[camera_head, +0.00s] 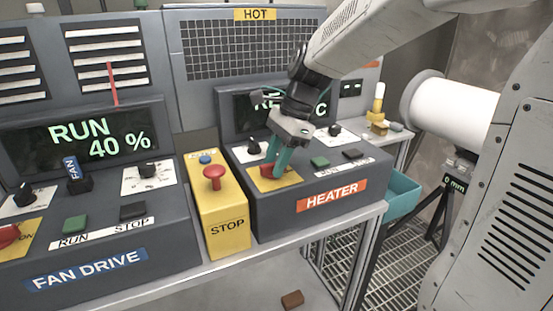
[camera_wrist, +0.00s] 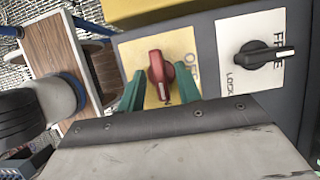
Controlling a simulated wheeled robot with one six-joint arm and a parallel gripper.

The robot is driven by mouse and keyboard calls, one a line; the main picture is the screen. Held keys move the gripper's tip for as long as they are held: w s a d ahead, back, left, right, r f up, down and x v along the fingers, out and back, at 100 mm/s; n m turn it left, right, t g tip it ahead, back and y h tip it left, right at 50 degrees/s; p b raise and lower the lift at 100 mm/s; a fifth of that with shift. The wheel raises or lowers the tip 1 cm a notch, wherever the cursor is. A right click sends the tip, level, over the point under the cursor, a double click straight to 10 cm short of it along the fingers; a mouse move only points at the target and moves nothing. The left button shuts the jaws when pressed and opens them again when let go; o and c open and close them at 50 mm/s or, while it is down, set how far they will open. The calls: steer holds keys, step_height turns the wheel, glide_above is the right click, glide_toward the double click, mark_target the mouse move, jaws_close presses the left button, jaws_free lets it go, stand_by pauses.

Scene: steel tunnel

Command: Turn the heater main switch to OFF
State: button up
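The heater main switch is a red rotary knob on a yellow plate (camera_wrist: 154,112), at the front left of the heater box (camera_head: 300,222). In the wrist view the red knob (camera_wrist: 158,68) has a white mark pointing down in the picture, and "OFF" is printed to its right. My gripper (camera_head: 277,168) reaches down over this plate, and its arm hides part of the heater display (camera_head: 242,108). In the wrist view the green fingers of my gripper (camera_wrist: 160,88) are apart, one on each side of the knob, with visible gaps. I cannot tell how deep they reach beside it.
A black FREE/LOCK knob (camera_wrist: 265,55) sits beside the switch. Green (camera_head: 320,162) and black (camera_head: 352,154) buttons are on the heater box. A yellow STOP box with a red mushroom button (camera_head: 214,172) stands left, beyond it the fan drive panel (camera_head: 95,265).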

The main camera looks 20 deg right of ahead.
jaws_close()
steer(key=shift+n, duration=0.4)
steer(key=n+g, duration=0.1)
steer(key=n, duration=0.1)
steer(key=shift+w+n, duration=0.1)
steer(key=shift+n, duration=0.3)
steer(key=n, duration=0.2)
steer(key=n+g+h, duration=0.1)
steer(key=shift+w+a+n+g, duration=0.1)
steer(key=shift+n+g, duration=0.2)
steer(key=shift+n, duration=0.1)
steer(key=n, duration=0.2)
steer(key=n+g+h, duration=0.1)
steer(key=n, duration=0.2)
steer(key=shift+w+a+h, duration=0.1)
steer(key=shift+h, duration=0.2)
steer(key=n+h, duration=0.1)
steer(key=n, duration=0.1)
steer(key=n+h, duration=0.1)
steer(key=n, duration=0.2)
steer(key=shift+a+g, duration=0.1)
steer(key=shift+g, duration=0.3)
steer(key=shift+n, duration=0.4)
